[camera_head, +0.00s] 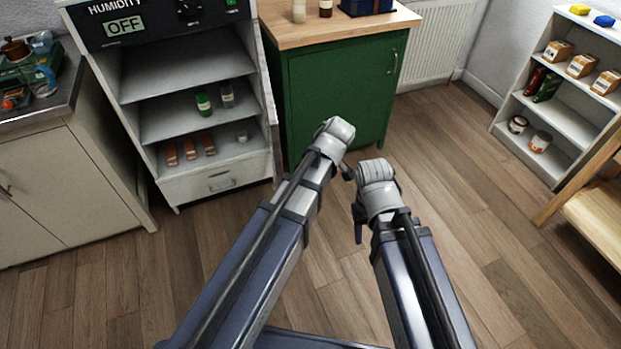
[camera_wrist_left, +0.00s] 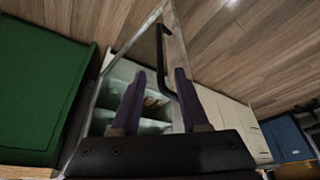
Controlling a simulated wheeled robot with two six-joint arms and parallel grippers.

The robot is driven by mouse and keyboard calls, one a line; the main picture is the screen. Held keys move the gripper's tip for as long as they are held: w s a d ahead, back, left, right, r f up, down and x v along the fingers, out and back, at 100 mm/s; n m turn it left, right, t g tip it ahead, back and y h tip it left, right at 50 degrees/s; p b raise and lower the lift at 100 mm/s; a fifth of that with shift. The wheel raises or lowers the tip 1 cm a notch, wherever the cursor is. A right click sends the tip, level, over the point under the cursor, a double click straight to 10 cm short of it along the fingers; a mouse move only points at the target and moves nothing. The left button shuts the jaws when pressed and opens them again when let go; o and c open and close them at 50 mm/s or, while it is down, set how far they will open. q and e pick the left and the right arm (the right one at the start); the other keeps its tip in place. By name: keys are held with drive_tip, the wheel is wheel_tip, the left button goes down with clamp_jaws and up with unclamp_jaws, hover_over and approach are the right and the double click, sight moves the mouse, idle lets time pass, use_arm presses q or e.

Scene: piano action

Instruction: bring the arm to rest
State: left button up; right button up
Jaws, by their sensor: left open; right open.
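My two arms come up from the bottom of the head view, and both wrists hang over the floor in front of the green cabinet. My right gripper (camera_head: 358,225) shows only as small dark parts beside its wrist; it is open, and I see nothing in it. My left gripper is hidden in the head view. In the left wrist view my left gripper (camera_wrist_left: 158,75) has its two dark fingers apart. A black bar handle (camera_wrist_left: 161,62) on a pale-framed glass door shows beyond them; I cannot tell how far off it is.
The humidity cabinet (camera_head: 216,184), reading OFF, stands at left with jars and brown blocks on its shelves. The green cabinet (camera_head: 335,95) is behind my wrists. A white shelf unit (camera_head: 560,121) and a wooden rack (camera_head: 598,215) stand at right. Floor between is clear.

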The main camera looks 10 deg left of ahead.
idle(0.4)
use_arm(q)
drive_tip(key=s+d+m+g+h, duration=0.1)
drive_tip(key=s+d+m, duration=0.1)
drive_tip(key=s+m, duration=0.35)
drive_tip(key=s+d+f+m+h, duration=0.1)
drive_tip(key=s+d+m, duration=0.1)
drive_tip(key=s+m, duration=0.35)
drive_tip(key=s+d+m+g+h, duration=0.1)
drive_tip(key=s+d+m, duration=0.25)
drive_tip(key=m, duration=0.35)
wheel_tip(320, 180, up, 12)
drive_tip(key=a+p, duration=0.1)
drive_tip(key=p, duration=1.1)
drive_tip(key=shift+w+f, duration=0.15)
drive_tip(key=shift+a, duration=0.1)
